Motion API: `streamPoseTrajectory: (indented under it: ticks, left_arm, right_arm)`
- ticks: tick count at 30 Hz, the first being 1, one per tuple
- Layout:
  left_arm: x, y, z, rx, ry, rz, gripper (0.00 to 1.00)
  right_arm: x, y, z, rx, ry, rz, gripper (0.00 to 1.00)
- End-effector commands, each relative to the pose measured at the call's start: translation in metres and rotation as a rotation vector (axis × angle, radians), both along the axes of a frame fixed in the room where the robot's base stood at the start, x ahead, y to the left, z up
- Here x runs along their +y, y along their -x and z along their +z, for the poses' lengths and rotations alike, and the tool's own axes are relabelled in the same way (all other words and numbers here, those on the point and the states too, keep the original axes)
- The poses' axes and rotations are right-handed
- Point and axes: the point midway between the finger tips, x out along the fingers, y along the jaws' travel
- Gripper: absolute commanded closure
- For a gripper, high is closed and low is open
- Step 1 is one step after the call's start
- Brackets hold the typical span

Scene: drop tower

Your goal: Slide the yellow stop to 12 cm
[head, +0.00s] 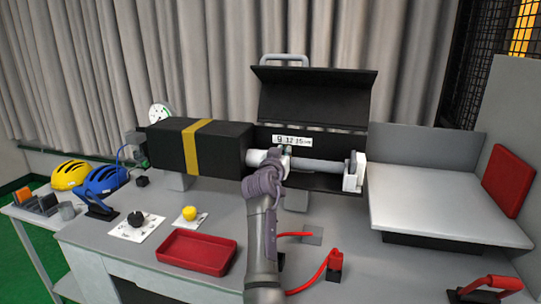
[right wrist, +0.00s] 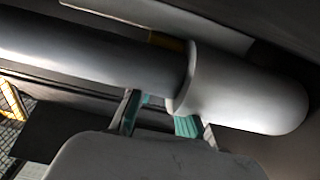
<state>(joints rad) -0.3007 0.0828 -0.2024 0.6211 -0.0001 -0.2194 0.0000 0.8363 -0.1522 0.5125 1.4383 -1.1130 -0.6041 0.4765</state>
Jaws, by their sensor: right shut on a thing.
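The yellow stop shows only as a small yellow piece (right wrist: 165,41) behind the rod in the right wrist view. In the head view my gripper hides it. My right gripper (head: 284,160) is at the rod in front of the black housing, just below the scale plate (head: 292,140) marked 9, 12, 15. In the right wrist view its teal-padded fingers (right wrist: 159,117) pass behind the dark rod (right wrist: 90,55) near the pale flanged cylinder (right wrist: 245,95). The fingertips are hidden; the gripper is shut, apparently on the stop. My left gripper is out of view.
A black box with a yellow band (head: 200,148) stands left of the rod, and a white end bracket (head: 354,172) at its right. The black lid (head: 315,95) stands open above. A red tray (head: 197,252) and a red-handled lever (head: 332,265) are on the bench in front.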

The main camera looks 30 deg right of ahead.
Motion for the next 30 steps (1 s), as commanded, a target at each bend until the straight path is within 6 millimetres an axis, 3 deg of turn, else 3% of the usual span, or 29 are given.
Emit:
streamPoseTrajectory:
  ticks: [3,7,8,12,17,23,30]
  left_arm:
    - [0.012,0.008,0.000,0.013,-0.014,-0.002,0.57]
    - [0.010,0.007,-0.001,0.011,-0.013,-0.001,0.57]
    - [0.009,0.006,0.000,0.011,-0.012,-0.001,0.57]
    - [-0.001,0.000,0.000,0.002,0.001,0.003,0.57]
    - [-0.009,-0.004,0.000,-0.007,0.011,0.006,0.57]
    - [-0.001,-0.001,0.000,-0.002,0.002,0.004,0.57]
    - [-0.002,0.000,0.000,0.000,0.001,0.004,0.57]
  right_arm:
    - [0.002,-0.001,0.000,0.000,-0.001,0.005,1.00]
    - [0.002,-0.001,0.000,0.000,-0.001,0.005,1.00]
    - [0.002,-0.001,0.000,0.000,-0.001,0.005,0.84]
    - [0.002,-0.001,0.000,0.000,-0.001,0.005,0.61]
    - [0.002,-0.001,0.000,-0.001,-0.001,0.005,0.60]
    - [0.002,-0.001,0.005,-0.003,0.000,0.005,0.60]
    - [0.002,-0.001,0.045,-0.007,-0.002,0.005,0.60]
